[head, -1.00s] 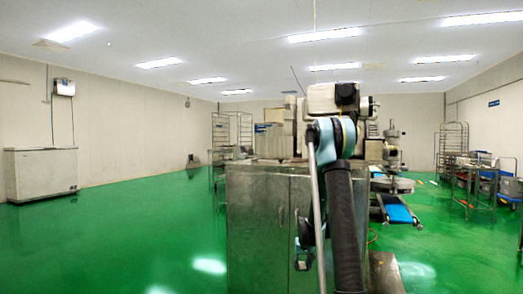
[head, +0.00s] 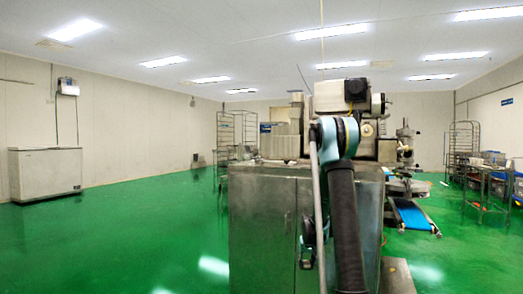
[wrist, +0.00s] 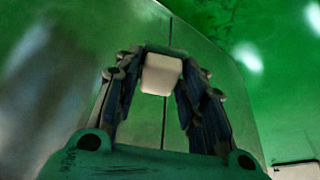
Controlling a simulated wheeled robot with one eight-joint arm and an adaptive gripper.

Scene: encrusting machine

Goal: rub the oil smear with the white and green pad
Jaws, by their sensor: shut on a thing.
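In the wrist view, my gripper (wrist: 160,92) is shut on a small pad (wrist: 161,75).
The encrusting machine (head: 342,95) stands on and behind the cabinet. A blue conveyor (head: 410,214) juts out at its right. Rack trolleys and a table (head: 488,178) are farther right. A white chest freezer (head: 46,173) stands at the left wall. The green floor at left is clear.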

